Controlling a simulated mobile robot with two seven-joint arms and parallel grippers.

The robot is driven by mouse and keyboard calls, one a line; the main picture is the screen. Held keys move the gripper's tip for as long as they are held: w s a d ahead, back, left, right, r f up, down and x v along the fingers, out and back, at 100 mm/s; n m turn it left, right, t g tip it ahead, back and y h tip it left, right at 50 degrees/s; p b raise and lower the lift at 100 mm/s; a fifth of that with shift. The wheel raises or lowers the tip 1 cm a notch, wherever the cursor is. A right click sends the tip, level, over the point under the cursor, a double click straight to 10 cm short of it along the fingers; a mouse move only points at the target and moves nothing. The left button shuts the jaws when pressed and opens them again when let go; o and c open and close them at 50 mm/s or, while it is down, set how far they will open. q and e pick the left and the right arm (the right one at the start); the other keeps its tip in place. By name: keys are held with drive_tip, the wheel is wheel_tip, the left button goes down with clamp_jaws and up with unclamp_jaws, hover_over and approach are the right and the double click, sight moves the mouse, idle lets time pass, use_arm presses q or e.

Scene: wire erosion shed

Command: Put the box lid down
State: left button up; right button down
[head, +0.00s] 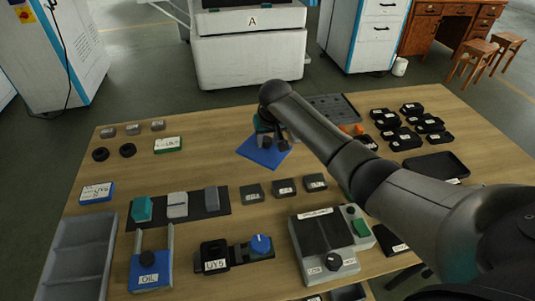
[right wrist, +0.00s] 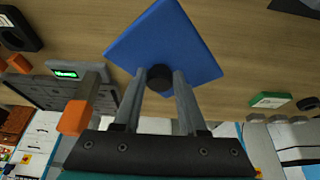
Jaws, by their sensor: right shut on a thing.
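The box lid is a flat blue square plate (head: 264,153) with a black knob. It shows at the middle of the table, towards the back, in the head view. In the right wrist view the blue lid (right wrist: 172,38) lies beyond my fingertips, with its black knob (right wrist: 159,77) between them. My right gripper (right wrist: 160,76) is shut on this knob; in the head view the gripper (head: 268,138) is partly hidden by my own arm. I cannot tell whether the lid touches the table. My left gripper is not in view.
A grey tray (head: 75,262) is at the left edge. Several black parts (head: 405,137) crowd the back right. Small grey blocks (head: 285,187) stand in front of the lid. Bare wood lies left of the lid.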

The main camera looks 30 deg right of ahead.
sight(268, 150)
wheel_tip(268, 150, down, 4)
drive_tip(key=shift+f+b, duration=0.15)
drive_tip(key=shift+b, duration=0.6)
drive_tip(key=c, duration=0.9)
unclamp_jaws()
drive_tip(key=shift+f, duration=0.1)
drive_tip(key=o, duration=0.4)
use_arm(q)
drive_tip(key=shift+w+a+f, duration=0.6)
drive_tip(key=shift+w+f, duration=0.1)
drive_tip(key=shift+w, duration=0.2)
use_arm(e)
drive_tip(key=shift+o, duration=0.2)
